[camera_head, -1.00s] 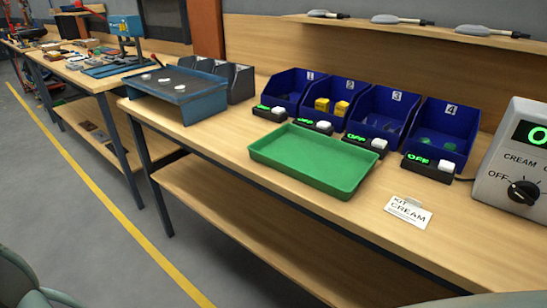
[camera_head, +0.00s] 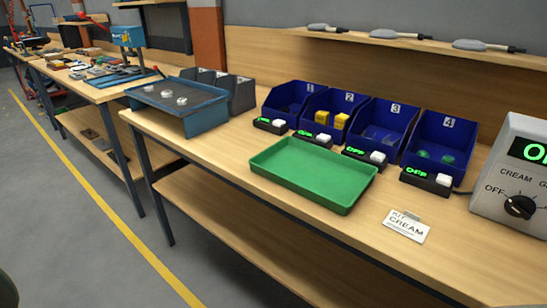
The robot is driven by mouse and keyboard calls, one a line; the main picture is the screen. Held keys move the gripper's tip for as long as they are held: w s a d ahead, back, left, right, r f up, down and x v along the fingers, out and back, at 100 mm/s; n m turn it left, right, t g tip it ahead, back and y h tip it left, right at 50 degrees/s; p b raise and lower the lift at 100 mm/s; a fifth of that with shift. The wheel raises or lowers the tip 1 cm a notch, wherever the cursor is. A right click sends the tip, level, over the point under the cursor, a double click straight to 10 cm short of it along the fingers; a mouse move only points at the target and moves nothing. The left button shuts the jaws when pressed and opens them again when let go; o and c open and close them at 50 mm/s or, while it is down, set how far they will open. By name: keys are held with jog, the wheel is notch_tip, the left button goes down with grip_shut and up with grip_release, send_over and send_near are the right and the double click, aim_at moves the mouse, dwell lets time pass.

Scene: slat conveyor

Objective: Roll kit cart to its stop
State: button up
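I cannot make out a kit cart or its stop in this view. My gripper is not in view. An empty green tray (camera_head: 318,198) lies on the wooden workbench (camera_head: 225,150). A white card reading "KIT CREAM" (camera_head: 406,226) lies to the right of the tray. Behind the tray stand blue bins numbered 1 (camera_head: 292,100), 2 (camera_head: 312,122), 3 (camera_head: 368,138) and 4 (camera_head: 445,137). Bin 2 holds yellow pieces (camera_head: 331,118) and bin 4 holds green pieces (camera_head: 435,157).
A grey control box (camera_head: 510,165) with a dial stands at the right. A blue fixture (camera_head: 178,103) holds small round parts at the bench's left end. Another cluttered bench (camera_head: 98,95) is beyond it. Grey floor with a yellow line (camera_head: 92,202) is clear at left.

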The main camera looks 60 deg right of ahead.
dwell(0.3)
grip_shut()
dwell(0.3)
